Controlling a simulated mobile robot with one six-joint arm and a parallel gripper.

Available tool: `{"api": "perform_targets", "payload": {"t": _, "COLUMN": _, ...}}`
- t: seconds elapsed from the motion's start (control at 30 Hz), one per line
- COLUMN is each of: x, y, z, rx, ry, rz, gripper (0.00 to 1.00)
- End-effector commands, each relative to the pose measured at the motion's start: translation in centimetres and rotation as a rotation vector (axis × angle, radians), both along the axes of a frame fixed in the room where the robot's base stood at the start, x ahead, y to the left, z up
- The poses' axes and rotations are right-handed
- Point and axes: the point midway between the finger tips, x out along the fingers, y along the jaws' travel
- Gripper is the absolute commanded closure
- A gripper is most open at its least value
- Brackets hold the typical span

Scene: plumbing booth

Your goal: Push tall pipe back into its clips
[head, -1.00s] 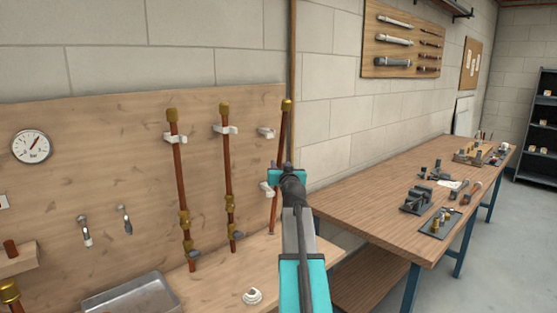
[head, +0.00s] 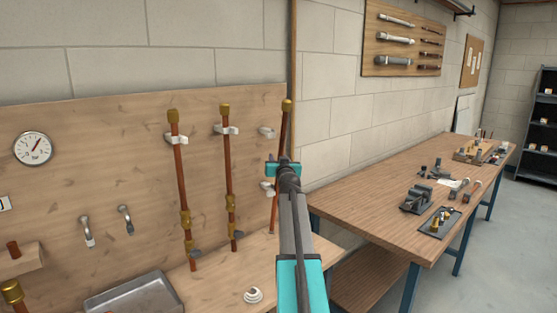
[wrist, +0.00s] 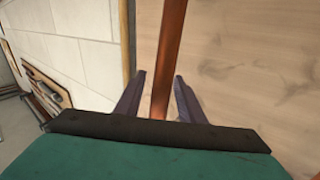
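The tall copper pipe (head: 284,130) with a brass top cap stands at the right end of the wooden wall panel. It leans, its top to the right and apart from the upper white clip (head: 267,131). The lower white clip (head: 267,188) is partly hidden by my gripper (head: 278,165), which is at the pipe's middle. In the wrist view my gripper (wrist: 158,80) is open, with one finger on each side of the pipe (wrist: 171,45). The right finger is very close to the pipe; I cannot tell whether it touches.
Two more copper pipes (head: 181,170) (head: 227,165) stand in clips to the left. A metal tray (head: 130,297) and a white coil (head: 253,295) are on the bench below. A long workbench (head: 350,205) with tools stands to the right.

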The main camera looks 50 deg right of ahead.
Motion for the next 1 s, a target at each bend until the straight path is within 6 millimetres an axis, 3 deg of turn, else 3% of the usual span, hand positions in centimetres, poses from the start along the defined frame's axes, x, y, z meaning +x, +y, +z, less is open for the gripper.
{"api": "perform_targets", "payload": {"t": 0.33, "x": 0.1, "y": -0.1, "z": 0.0, "rx": 0.000, "ry": 0.000, "rz": -0.001, "gripper": 0.64}}
{"api": "perform_targets", "payload": {"t": 0.53, "x": 0.1, "y": -0.1, "z": 0.0, "rx": 0.000, "ry": 0.000, "rz": -0.001, "gripper": 0.98}}
{"api": "perform_targets", "payload": {"t": 0.57, "x": 0.0, "y": -0.1, "z": 0.0, "rx": 0.000, "ry": 0.000, "rz": -0.001, "gripper": 1.00}}
{"api": "perform_targets", "payload": {"t": 1.0, "x": -0.1, "y": -1.1, "z": 0.3, "rx": 0.000, "ry": 0.017, "rz": -0.013, "gripper": 1.00}}
